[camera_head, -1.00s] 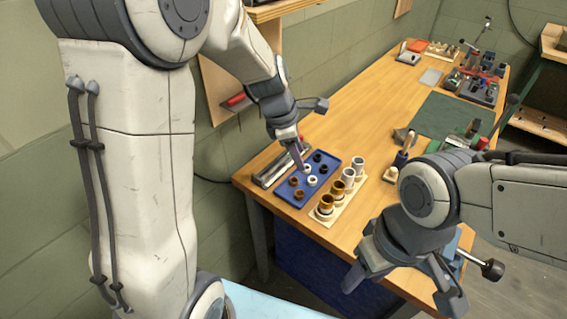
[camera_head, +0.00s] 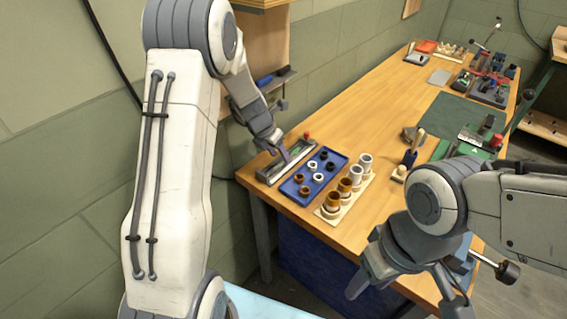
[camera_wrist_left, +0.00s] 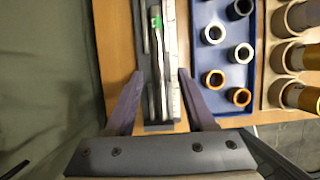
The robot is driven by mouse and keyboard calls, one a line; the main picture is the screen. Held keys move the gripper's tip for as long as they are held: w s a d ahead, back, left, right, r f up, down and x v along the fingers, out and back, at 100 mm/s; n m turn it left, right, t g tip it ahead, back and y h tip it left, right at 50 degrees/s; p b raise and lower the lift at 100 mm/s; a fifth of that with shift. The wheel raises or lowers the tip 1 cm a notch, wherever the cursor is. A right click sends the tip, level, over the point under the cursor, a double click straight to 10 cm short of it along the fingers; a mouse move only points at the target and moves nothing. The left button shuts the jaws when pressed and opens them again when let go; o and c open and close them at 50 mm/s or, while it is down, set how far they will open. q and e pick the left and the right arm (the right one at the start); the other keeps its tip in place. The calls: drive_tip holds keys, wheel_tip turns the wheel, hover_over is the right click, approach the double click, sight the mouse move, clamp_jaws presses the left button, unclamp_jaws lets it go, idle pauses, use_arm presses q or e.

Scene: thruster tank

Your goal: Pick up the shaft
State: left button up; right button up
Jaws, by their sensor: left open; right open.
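A long thin metal shaft (camera_wrist_left: 162,70) lies lengthwise in a narrow grey tray (camera_head: 268,178) near the bench's left end. My left gripper (camera_head: 284,154) is above this tray, pointing down. In the left wrist view its open fingers (camera_wrist_left: 160,75) appear on either side of the tray, with nothing held between them. I cannot tell the exact height above the shaft. My right gripper (camera_head: 405,292) is open and empty, in front of the bench's near edge.
A blue tray (camera_head: 288,190) with several dark, white and orange rings stands right of the grey tray. Beside it a wooden rack (camera_head: 332,216) holds several white and brown cylinders. Tools and a green mat (camera_head: 448,113) are further back.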

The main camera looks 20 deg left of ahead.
sight(283, 162)
use_arm(q)
drive_tip(key=x, duration=0.2)
drive_tip(key=shift+f, duration=0.3)
clamp_jaws()
drive_tip(key=shift+r, duration=0.2)
